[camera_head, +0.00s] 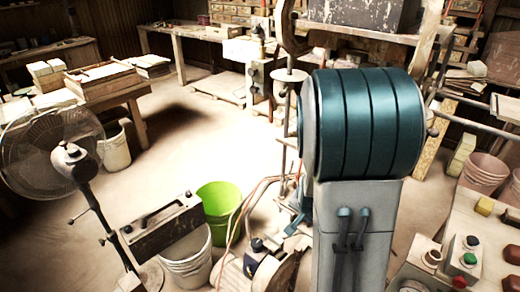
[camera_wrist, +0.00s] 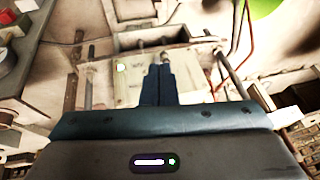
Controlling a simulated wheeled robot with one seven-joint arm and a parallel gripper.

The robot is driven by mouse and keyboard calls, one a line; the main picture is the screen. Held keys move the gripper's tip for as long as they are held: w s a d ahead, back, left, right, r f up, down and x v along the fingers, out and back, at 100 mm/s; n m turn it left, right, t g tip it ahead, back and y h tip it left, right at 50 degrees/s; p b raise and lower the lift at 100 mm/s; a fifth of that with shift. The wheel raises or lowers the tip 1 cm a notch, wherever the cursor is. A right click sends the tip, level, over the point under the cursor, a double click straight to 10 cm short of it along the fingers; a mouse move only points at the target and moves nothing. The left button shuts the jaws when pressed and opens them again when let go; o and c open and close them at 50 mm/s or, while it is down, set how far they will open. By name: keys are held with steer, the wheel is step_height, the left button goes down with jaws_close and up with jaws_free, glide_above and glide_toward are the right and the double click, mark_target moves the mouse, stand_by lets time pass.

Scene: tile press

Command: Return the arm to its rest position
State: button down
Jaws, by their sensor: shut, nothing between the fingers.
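My gripper (camera_wrist: 158,72) shows in the wrist view with its two dark fingers pressed together, shut and empty. Beyond the fingertips is a pale flat plate (camera_wrist: 122,88) with dark rods beside it; I cannot tell whether the fingers touch it. In the head view, a large teal and grey section of my arm (camera_head: 365,125) stands upright in the right middle and covers much of the press behind it. My gripper is hidden in that view.
A standing fan (camera_head: 60,150) is at the left. A green bucket (camera_head: 220,203) and a white bucket (camera_head: 188,258) stand near the middle. A control panel with buttons (camera_head: 468,262) is at the lower right. The pale floor (camera_head: 225,130) left of my arm is open.

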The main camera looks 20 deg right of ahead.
steer(key=s+a+r+n+g+y, duration=0.1)
steer(key=s+a+r+n+y, duration=0.1)
steer(key=s+a+r+n, duration=0.8)
steer(key=s+a+r, duration=0.4)
steer(key=r, duration=0.1)
steer(key=shift+a+r+n, duration=0.35)
steer(key=shift+a+n, duration=0.05)
